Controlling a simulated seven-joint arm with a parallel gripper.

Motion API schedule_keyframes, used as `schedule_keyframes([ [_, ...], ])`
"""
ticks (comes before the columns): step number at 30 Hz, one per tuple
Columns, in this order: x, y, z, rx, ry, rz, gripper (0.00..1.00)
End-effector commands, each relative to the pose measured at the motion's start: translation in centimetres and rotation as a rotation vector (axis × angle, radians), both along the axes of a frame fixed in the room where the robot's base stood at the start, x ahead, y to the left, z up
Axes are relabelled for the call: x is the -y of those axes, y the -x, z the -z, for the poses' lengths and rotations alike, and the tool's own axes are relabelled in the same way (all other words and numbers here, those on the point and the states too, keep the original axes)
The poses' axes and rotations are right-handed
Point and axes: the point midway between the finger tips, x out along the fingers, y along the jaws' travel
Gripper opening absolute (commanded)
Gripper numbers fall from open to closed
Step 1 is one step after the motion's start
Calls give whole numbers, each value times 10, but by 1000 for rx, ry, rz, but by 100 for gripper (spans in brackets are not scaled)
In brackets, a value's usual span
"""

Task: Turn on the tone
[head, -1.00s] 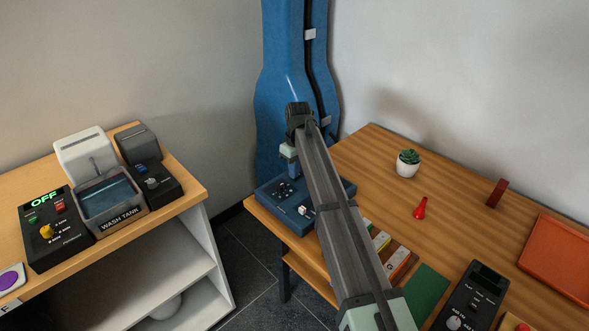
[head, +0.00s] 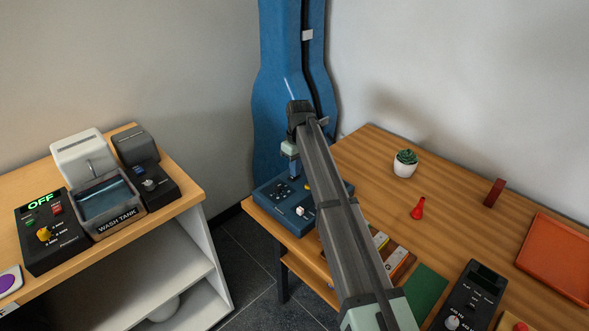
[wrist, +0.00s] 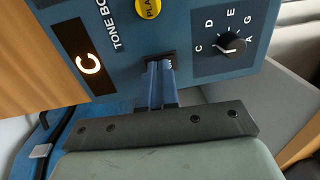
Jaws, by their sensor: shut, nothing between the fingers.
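The blue tone box (head: 268,206) sits at the left corner of the wooden table. In the wrist view the tone box (wrist: 115,60) shows a lit orange-white "C" display (wrist: 88,64), a round yellow PLAY button (wrist: 149,7) and a black knob (wrist: 231,46) with letters around it. My gripper (wrist: 161,68) is shut and empty, its blue fingertips at a small black slot or switch between the button and the knob. The fingers cover much of that part, and I cannot tell whether they touch it. In the head view my gripper (head: 292,166) is above the box's back edge.
A blue instrument case (head: 275,90) stands behind the table. A potted cactus (head: 405,163), a red peg-like piece (head: 417,208) and an orange tray (head: 560,255) are on the table. A wash tank (head: 115,210) stands on the left bench. The table's middle is mostly clear.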

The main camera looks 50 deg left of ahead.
Motion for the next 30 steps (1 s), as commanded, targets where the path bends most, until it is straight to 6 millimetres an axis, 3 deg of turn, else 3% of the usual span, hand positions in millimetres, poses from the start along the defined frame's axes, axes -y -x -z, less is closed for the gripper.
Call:
schedule_keyframes([
  [8,0,1,-11,0,-1,0,0],
  [21,-1,11,-92,1,-2,0,0],
  [30,0,16,-130,0,-1,0,0],
])
